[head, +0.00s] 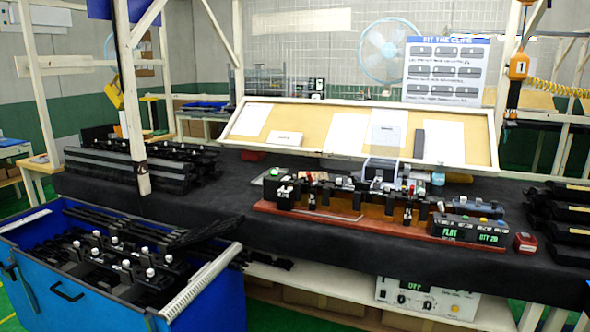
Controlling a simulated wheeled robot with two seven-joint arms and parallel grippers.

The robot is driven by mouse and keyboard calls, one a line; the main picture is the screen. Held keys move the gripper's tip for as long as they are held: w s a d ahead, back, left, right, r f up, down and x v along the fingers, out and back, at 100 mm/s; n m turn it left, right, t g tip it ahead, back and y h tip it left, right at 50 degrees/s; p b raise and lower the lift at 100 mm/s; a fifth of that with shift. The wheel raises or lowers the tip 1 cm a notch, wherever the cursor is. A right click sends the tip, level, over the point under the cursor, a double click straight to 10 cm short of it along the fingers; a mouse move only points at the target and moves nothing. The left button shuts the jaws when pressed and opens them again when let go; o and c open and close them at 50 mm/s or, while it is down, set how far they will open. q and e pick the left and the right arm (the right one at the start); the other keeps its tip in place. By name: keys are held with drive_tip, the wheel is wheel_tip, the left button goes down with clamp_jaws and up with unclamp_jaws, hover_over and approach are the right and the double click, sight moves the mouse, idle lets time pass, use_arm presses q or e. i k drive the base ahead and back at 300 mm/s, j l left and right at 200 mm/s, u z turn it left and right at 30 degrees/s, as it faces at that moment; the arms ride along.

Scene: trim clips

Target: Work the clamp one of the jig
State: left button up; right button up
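The jig (330,203) stands on a reddish-brown base board (380,232) on the dark bench. It is a long dark fixture with several small clamps and light-coloured knobs along its top. A black block with white parts (284,190) sits at its left end, and a red-topped part (310,177) is close by. No label tells me which clamp is number one, and the parts are too small to tell open from closed. Neither of my grippers is in view.
A control box (468,230) at the board's right end reads "FLAT" and "QTY 20". A blue bin (85,302) of black trims stands front left. Black trims are stacked at the left (150,162) and right (562,208). A tilted board (260,125) stands behind. Bench left of the jig is clear.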

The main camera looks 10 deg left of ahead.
sight(309, 175)
drive_tip(key=i+l+u, duration=0.35)
drive_tip(key=i, duration=0.4)
drive_tip(key=i+l+u, duration=0.35)
drive_tip(key=i+l, duration=0.3)
drive_tip(key=i, duration=0.05)
